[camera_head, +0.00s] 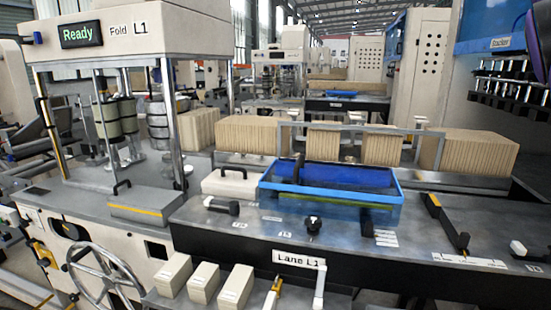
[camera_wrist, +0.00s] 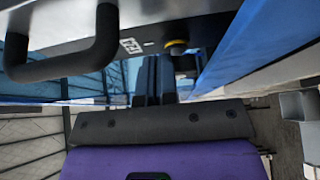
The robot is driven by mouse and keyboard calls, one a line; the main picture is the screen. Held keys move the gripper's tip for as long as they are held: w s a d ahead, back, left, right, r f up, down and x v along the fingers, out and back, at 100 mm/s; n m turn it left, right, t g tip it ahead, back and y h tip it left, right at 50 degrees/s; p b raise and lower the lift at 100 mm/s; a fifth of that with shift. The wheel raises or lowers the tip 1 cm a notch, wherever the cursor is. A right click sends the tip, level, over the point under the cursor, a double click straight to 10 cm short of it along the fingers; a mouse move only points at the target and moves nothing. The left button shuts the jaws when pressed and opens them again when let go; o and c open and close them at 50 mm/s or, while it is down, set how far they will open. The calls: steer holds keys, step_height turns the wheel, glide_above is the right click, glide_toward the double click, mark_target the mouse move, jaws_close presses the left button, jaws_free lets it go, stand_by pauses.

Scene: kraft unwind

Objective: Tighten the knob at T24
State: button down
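In the wrist view, a small dark knob (camera_wrist: 176,48) with a yellow ring sits on a dark grey surface. A small white tag (camera_wrist: 131,46) is beside it on the left; its lettering is too blurred to read surely. The two dark blue fingers of my gripper (camera_wrist: 155,62) lie side by side just below the knob in the picture. They look shut with nothing between them. I cannot tell whether they touch the knob. In the head view my gripper is not clearly visible; a purple part of my arm shows at the upper right edge.
A thick dark handle (camera_wrist: 75,50) stands left of the knob, and a blue wall (camera_wrist: 238,45) stands close on its right. In the head view, a black star knob (camera_head: 313,225) and a blue tray (camera_head: 330,190) are on the Lane L1 table. A Stacker sign (camera_head: 500,43) is upper right.

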steer(key=shift+s+d+f, duration=0.1)
steer(key=shift+f, duration=0.5)
steer(key=shift+s+f, duration=0.1)
steer(key=shift+f, duration=1)
steer(key=shift+w+f, duration=0.1)
steer(key=shift+w, duration=0.15)
steer(key=shift+s+f, duration=0.1)
steer(key=shift+w+a, duration=0.15)
steer(key=shift+a, duration=0.85)
steer(key=shift+w+a, duration=0.2)
steer(key=shift+a, duration=0.75)
steer(key=shift+w+a, duration=0.15)
steer(key=shift+a, duration=0.85)
